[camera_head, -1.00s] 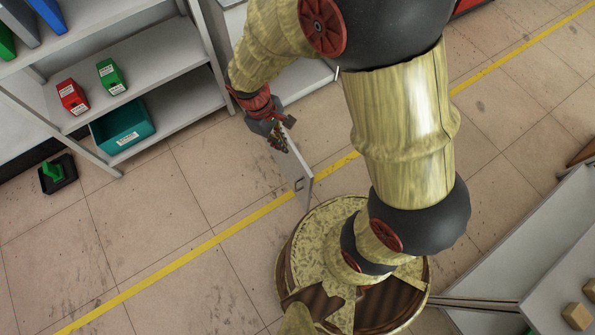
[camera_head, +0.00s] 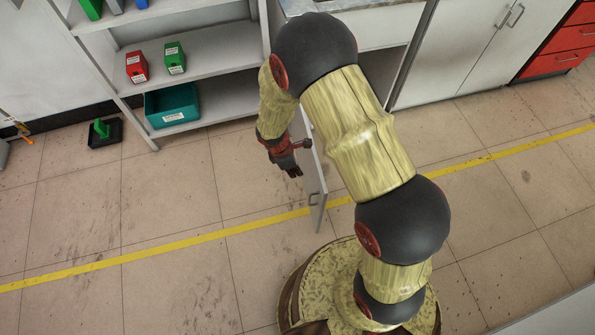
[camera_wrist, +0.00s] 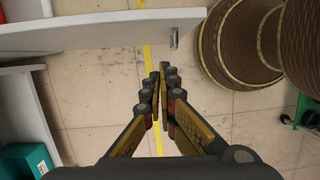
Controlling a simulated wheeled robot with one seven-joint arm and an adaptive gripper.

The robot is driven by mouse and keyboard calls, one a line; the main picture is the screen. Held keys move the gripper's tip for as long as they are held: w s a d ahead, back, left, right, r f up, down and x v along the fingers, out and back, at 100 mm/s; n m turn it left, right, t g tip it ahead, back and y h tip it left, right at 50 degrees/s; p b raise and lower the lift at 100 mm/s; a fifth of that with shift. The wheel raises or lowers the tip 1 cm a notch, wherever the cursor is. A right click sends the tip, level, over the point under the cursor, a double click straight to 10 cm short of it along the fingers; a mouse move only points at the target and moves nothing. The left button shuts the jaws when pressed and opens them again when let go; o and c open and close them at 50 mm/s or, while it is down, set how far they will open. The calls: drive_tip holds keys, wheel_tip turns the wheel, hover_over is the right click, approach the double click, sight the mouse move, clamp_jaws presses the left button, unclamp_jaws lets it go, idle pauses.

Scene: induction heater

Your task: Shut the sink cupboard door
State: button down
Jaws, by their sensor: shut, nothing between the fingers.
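The sink cupboard door (camera_head: 317,185) is a thin white panel standing wide open, jutting out from the cupboard over the floor. Its small handle (camera_head: 314,199) is near the free end. The cupboard's open inside (camera_head: 384,68) shows in part behind my arm. My gripper (camera_head: 294,172) is shut and empty, pointing down just left of the door, on its handle side. In the wrist view the door (camera_wrist: 95,33) crosses the top of the picture with its handle (camera_wrist: 174,38), beyond my closed fingertips (camera_wrist: 160,72). I cannot tell whether they touch it.
A grey shelf (camera_head: 215,48) with red and green bins and a teal bin (camera_head: 172,106) stands left of the cupboard. A closed white cupboard (camera_head: 468,45) and red drawers (camera_head: 562,40) are to the right.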

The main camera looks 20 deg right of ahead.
drive_tip(key=d+f+b, duration=0.4)
drive_tip(key=d+f, duration=0.1)
drive_tip(key=f, duration=0.1)
drive_tip(key=shift+s+d+f, duration=0.2)
drive_tip(key=shift+d+f, duration=0.1)
drive_tip(key=shift+d, duration=0.05)
drive_tip(key=shift+d, duration=0.1)
